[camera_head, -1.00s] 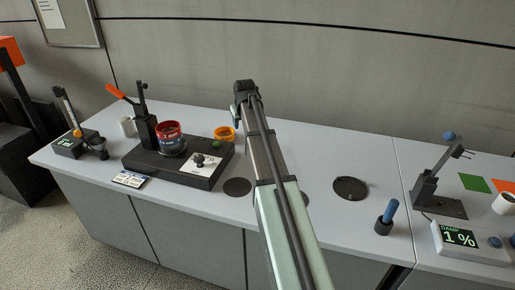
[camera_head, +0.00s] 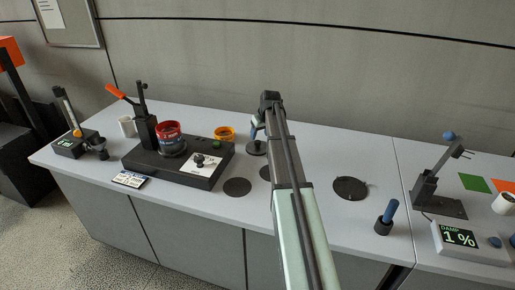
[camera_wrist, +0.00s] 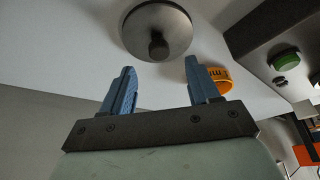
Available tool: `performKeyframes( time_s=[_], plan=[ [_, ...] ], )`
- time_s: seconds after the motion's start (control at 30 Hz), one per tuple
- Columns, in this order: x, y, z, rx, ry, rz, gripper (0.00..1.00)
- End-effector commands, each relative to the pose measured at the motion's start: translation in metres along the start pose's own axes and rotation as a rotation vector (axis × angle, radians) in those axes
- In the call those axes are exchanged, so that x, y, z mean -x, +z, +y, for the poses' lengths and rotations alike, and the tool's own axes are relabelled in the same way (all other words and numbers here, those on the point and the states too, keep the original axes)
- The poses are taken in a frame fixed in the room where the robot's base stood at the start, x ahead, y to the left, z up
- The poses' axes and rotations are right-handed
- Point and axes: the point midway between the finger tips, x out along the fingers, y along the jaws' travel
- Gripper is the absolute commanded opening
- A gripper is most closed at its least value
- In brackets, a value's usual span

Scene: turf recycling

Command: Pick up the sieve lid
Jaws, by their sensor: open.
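The sieve lid, a round grey metal disc with a dark knob, lies on the white worktop; it shows in the wrist view (camera_wrist: 150,20) just beyond my fingertips, and in the head view (camera_head: 256,152) partly behind my arm. My gripper (camera_wrist: 160,67) is open and empty, its two blue fingers apart on either side of the knob's line but short of it. In the head view my gripper (camera_head: 257,122) hangs above the lid, its far side hidden by the arm.
An orange sieve ring (camera_head: 225,132) stands left of the lid, also in the wrist view (camera_wrist: 219,82). A black shaker base (camera_head: 185,168) holds a red sieve (camera_head: 167,128). Dark discs (camera_head: 237,187) (camera_head: 350,188) lie on the worktop. A blue-handled tool (camera_head: 390,212) stands at the right.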

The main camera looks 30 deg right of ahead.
Motion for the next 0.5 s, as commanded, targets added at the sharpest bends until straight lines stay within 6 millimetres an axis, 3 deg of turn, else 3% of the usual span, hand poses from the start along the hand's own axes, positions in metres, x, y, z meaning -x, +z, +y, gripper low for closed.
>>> performKeyframes(
  time_s=[0.33, 0.5],
  plan=[
    [-0.017, -0.001, 0.0, 0.0, 0.0, 0.0, 0.61],
    [-0.039, -0.001, 0.001, 0.0, 0.0, -0.001, 0.61]
  ],
)
